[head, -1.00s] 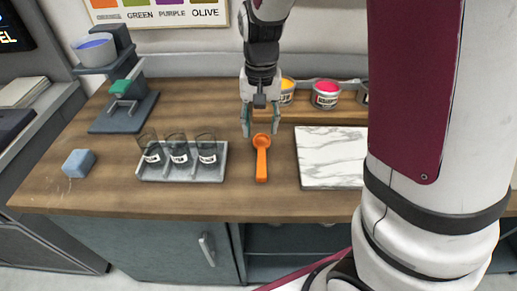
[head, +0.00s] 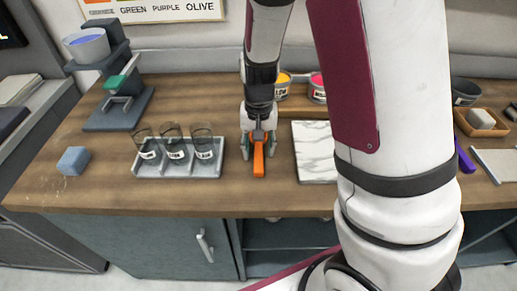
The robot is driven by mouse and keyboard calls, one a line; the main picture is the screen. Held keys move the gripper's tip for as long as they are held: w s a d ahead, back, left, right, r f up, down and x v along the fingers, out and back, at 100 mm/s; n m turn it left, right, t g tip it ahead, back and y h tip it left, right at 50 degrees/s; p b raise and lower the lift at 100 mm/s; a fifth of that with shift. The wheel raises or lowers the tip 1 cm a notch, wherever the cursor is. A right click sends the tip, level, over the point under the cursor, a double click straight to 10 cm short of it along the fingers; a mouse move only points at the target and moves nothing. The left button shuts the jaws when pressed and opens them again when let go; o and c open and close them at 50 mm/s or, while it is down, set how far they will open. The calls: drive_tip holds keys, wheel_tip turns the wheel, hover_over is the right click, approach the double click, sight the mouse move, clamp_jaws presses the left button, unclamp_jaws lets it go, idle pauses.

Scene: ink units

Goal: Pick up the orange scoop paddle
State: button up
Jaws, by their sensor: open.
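The orange scoop paddle (head: 259,162) lies on the wooden counter, its handle pointing toward the front edge. Its scoop end is mostly hidden under my gripper. My gripper (head: 259,156) points down over the paddle and is open, with one finger on each side of it. I cannot tell whether the fingers touch the paddle or the counter.
A grey tray (head: 180,171) with labelled glass cups stands left of my gripper. A white marble slab (head: 313,155) lies to the right, partly behind my arm. Ink tins (head: 318,88) stand on a shelf behind. A blue block (head: 73,160) sits at far left.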

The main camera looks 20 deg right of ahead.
sight(258, 150)
drive_tip(key=shift+c, duration=0.3)
clamp_jaws()
drive_tip(key=shift+r, duration=0.1)
drive_tip(key=shift+r, duration=0.5)
wheel_tip(258, 150, up, 2)
drive_tip(key=shift+r, duration=0.2)
drive_tip(key=s, duration=0.4)
drive_tip(key=s+a+r+p, duration=0.1)
drive_tip(key=s, duration=0.4)
drive_tip(key=s+p, duration=0.1)
drive_tip(key=s, duration=0.3)
drive_tip(key=shift+s+a+r, duration=0.2)
drive_tip(key=shift+s+r, duration=0.05)
drive_tip(key=shift+s, duration=0.05)
drive_tip(key=s+p, duration=0.1)
drive_tip(key=p, duration=0.2)
drive_tip(key=shift+s+a+r+p, duration=0.1)
drive_tip(key=shift+s+r+p, duration=0.05)
drive_tip(key=shift+p, duration=0.25)
drive_tip(key=shift+s+p, duration=0.5)
drive_tip(key=shift+p, duration=0.5)
